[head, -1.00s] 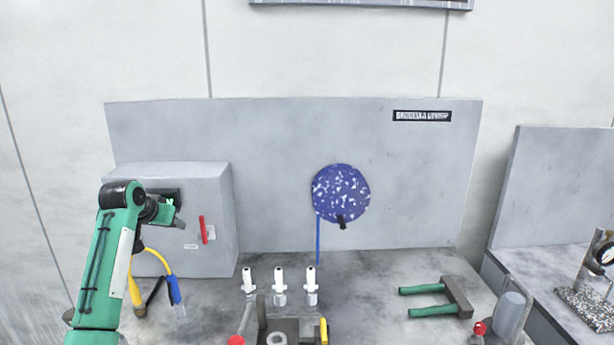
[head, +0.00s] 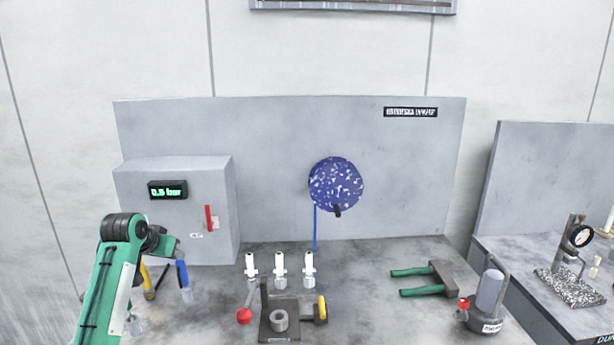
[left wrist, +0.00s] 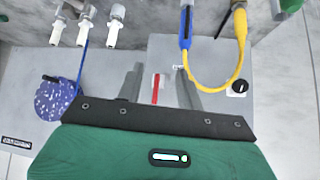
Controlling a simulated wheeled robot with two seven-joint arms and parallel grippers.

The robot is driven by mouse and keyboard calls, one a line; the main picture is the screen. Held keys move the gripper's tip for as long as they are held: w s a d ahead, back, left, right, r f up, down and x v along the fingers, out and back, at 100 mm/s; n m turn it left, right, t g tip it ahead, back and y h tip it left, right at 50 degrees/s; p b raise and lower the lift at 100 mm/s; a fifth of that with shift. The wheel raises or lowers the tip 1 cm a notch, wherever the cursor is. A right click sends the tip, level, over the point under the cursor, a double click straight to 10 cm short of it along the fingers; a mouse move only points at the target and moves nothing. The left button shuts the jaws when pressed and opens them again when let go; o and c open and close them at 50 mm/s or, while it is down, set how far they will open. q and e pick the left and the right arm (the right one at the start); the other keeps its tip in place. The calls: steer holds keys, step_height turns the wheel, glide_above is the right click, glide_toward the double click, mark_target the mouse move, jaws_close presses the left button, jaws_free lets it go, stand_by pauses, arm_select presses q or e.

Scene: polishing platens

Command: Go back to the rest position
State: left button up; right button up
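My left arm comes in from the lower left in the head view, with its left gripper (head: 178,250) low in front of the grey box (head: 215,175). The left wrist view shows the two grey fingers (left wrist: 159,88) spread apart with nothing between them. The box's red lever (head: 209,218) lies beyond that gap and also shows in the left wrist view (left wrist: 156,88). The gripper looks clear of the lever. The box's display (head: 168,190) reads 0.5 bar. My right gripper is in neither view.
A blue speckled disc (head: 336,185) is on the back panel (head: 270,130).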

arm_select(q)
steer(key=s+d+f+g, duration=0.1)
steer(key=s+d+f, duration=0.3)
steer(key=s+f, duration=0.75)
steer(key=s+d+f+g, duration=0.2)
steer(key=s+d+f, duration=0.2)
steer(key=s+f, duration=0.7)
steer(key=s+d+f+g, duration=0.1)
steer(key=s+d, duration=0.1)
steer(key=s, duration=1.2)
steer(key=s+d+f+g, duration=0.1)
steer(key=s+d, duration=0.2)
steer(key=s, duration=1.1)
step_height(320, 180, down, 30)
steer(key=g, duration=0.1)
steer(key=s+a+f, duration=0.2)
steer(key=s+f, duration=0.8)
steer(key=s+a+f+g+y, duration=0.1)
steer(key=s+f, duration=0.9)
steer(key=shift+a+f+m, duration=0.25)
steer(key=shift+a+m, duration=0.05)
steer(key=shift+a, duration=0.05)
